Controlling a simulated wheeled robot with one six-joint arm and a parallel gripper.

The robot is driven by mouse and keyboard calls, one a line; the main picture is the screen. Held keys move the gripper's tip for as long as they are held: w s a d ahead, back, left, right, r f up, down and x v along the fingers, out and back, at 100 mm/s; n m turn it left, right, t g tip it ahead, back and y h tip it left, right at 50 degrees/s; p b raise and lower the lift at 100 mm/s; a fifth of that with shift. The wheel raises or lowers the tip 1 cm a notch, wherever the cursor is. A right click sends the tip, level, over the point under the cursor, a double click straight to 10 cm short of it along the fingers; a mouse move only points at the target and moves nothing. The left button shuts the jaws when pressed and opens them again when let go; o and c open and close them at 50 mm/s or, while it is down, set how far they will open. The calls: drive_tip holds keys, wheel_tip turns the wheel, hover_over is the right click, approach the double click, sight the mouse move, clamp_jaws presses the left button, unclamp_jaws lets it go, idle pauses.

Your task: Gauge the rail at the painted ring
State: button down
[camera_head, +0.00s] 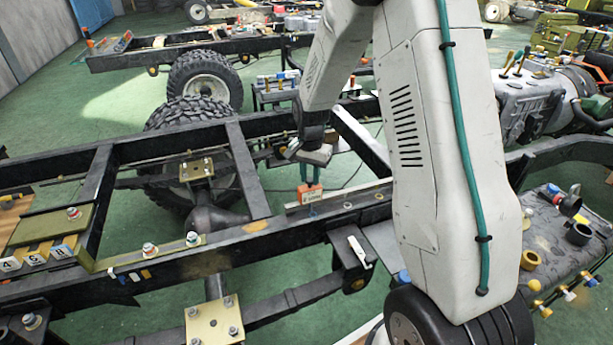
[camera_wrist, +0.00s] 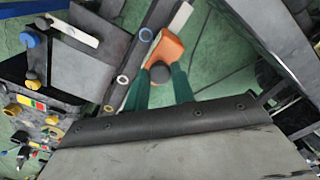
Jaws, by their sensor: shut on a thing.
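My gripper (camera_head: 311,172), with teal fingers, is shut on an orange gauge (camera_head: 311,195) bearing a pale label. In the wrist view the gauge (camera_wrist: 169,47) sits beyond the fingertips, and a dark round knob (camera_wrist: 159,73) shows between the teal fingers. The gauge is at the dark chassis rail (camera_head: 270,232); whether it touches the rail is not clear. In the wrist view the rail (camera_wrist: 133,62) carries a bluish ring (camera_wrist: 146,34) just left of the gauge, and pale and yellowish rings (camera_wrist: 122,80) nearer me. The gauge's underside is hidden.
A pale strip (camera_head: 305,209) lies along the rail by the gauge. A bracket with a white-handled tool (camera_head: 359,251) hangs on the rail's near side. A cross-member (camera_head: 246,168) and tyre (camera_head: 190,115) stand left. A grey bench (camera_head: 560,235) with rings is at right.

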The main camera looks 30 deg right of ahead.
drive_tip(key=c, duration=1.2)
unclamp_jaws()
drive_tip(key=shift+o, duration=0.2)
wheel_tip(320, 180, up, 8)
drive_tip(key=shift+f, duration=0.1)
